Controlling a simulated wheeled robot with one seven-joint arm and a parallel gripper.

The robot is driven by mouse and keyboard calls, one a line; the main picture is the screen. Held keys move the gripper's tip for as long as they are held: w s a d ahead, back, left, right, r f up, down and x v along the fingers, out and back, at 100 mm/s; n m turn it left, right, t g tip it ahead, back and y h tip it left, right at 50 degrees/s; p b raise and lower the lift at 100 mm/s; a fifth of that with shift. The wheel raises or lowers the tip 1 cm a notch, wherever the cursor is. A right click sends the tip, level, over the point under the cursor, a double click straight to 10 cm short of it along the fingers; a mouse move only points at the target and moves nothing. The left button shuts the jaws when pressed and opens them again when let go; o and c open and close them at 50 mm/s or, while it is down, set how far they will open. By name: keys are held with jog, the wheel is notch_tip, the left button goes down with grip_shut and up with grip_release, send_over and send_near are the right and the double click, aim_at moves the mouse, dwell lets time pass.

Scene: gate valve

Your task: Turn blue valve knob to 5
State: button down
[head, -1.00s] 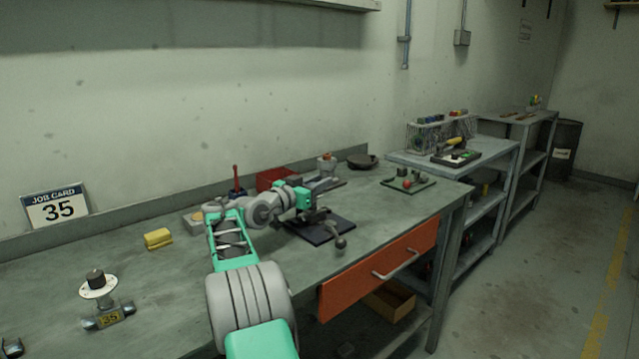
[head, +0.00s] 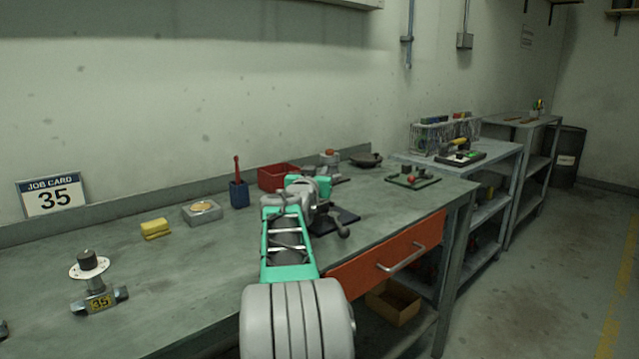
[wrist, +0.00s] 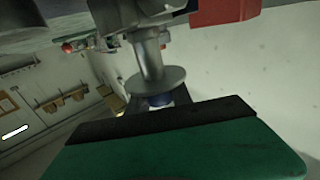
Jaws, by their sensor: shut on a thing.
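No scale numbers or pointer can be read on the disc.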

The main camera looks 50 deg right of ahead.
jog(key=n+t+y, duration=0.3)
jog(key=t, duration=0.1)
jog(key=shift+w+b, duration=0.15)
jog(key=shift+b, duration=0.2)
jog(key=shift+w+a+n+t+y, duration=0.2)
jog(key=shift+a+n+t+y, duration=0.05)
jog(key=shift+n+t+y, duration=0.6)
jog(key=shift+w+a+n+t+y, duration=0.2)
jog(key=shift+n+t+y, duration=0.55)
jog(key=shift+y, duration=0.1)
jog(key=c, duration=1.1)
grip_release()
jog(key=shift+c, duration=0.2)
notch_tip(320, 180, up, 4)
jog(key=shift+a+f+p, duration=0.1)
jog(key=shift+p, duration=0.75)
jog(key=s+a+r+p, duration=0.1)
jog(key=s+a+r, duration=0.8)
jog(key=a, duration=0.1)
jog(key=shift+a, duration=0.2)
